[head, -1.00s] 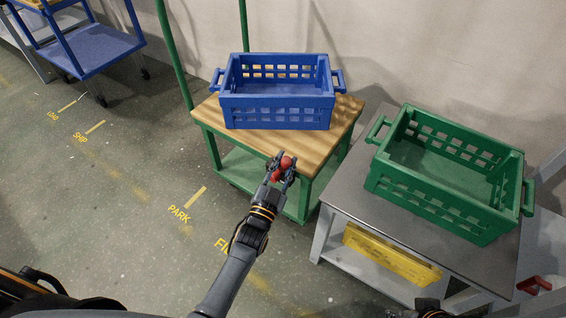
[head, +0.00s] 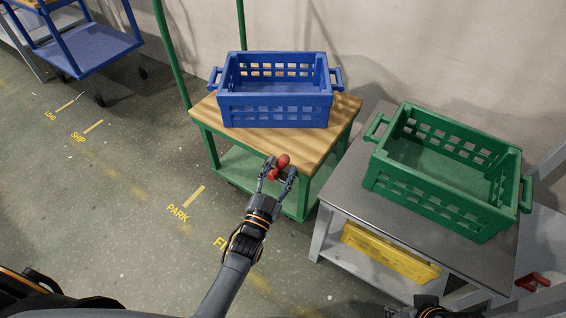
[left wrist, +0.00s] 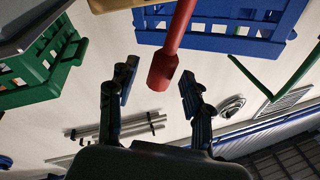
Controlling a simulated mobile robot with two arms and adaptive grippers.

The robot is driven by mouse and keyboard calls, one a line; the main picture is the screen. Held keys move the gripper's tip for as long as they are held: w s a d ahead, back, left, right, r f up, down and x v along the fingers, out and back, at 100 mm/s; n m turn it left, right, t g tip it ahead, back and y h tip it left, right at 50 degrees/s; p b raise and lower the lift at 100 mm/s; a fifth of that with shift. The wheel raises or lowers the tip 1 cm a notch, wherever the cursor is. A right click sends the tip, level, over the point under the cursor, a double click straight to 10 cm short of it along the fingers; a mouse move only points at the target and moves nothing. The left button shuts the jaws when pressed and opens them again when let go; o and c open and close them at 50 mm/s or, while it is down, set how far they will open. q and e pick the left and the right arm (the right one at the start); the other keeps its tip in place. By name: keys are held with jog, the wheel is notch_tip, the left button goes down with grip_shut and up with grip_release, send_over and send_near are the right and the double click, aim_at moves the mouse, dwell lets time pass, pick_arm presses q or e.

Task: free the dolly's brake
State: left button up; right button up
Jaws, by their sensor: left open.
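The dolly is a green-framed cart with a wooden top (head: 326,140). Its red brake lever (head: 283,161) sticks out at the near edge of the top. My left gripper (head: 276,177) is open at the lever, with one finger on each side of its near end. In the left wrist view the red lever (left wrist: 164,70) comes down between the spread fingers, with a gap visible on both sides. Only a dark part of my right arm shows at the bottom right edge of the head view, and its fingers cannot be made out.
A blue crate (head: 275,112) stands on the dolly. To the right, a grey table (head: 350,188) carries a green crate (head: 425,205), with a yellow object (head: 390,252) on its lower shelf. A blue cart (head: 100,50) is at the far left. Floor left of the dolly is clear.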

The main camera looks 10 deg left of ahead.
pick_arm(q)
jog(key=v, duration=0.9)
jog(key=shift+s, duration=0.2)
jog(key=shift+f, duration=0.1)
